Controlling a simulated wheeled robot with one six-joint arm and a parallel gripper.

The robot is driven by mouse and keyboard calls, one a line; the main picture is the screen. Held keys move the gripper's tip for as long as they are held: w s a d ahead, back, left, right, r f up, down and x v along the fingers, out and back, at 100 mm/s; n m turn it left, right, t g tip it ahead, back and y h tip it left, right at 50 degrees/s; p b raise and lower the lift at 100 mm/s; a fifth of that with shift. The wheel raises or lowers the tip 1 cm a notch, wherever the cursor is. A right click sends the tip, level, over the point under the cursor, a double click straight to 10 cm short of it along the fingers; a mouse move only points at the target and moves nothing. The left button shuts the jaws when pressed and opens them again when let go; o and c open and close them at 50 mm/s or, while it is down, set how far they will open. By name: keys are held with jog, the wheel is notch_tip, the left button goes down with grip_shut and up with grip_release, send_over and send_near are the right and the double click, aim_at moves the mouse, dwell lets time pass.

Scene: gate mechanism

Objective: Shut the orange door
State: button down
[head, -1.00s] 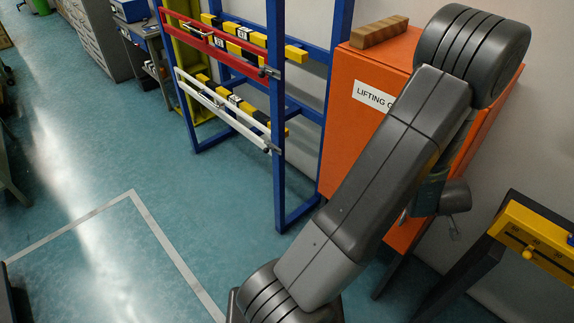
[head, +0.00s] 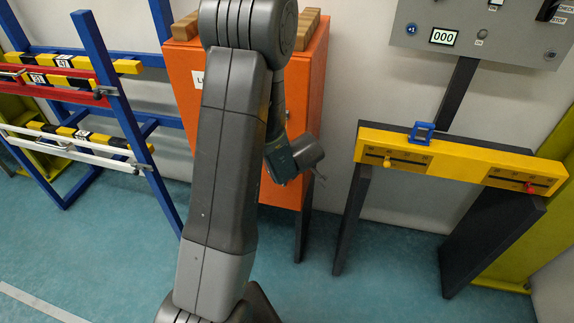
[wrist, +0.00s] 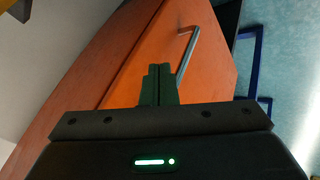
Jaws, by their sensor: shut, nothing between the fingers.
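The orange cabinet (head: 312,85) stands against the wall behind my arm in the head view. My arm hides most of its front and part of its white label. In the wrist view the orange door (wrist: 205,75) fills the middle, with a grey bar handle (wrist: 187,55) on it. A seam runs along the panel left of the handle. I cannot tell whether the door is fully closed or ajar. My gripper (wrist: 159,70) is shut and empty, its fingertips left of the handle in the picture. Whether they touch the orange surface is unclear. The fingers are hidden in the head view.
A blue rack (head: 105,75) with red and white bars stands left of the cabinet. A yellow-topped stand (head: 455,160) with sliders is to the right, below a grey panel (head: 480,30). Wooden blocks (head: 308,22) lie on the cabinet. Blue floor is open in front.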

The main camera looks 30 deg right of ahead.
jog(key=s+r+p, duration=0.3)
jog(key=s+r, duration=0.2)
jog(key=r, duration=0.2)
jog(key=shift+s+a+r, duration=0.2)
jog(key=shift+a+r, duration=0.05)
jog(key=shift+a, duration=0.1)
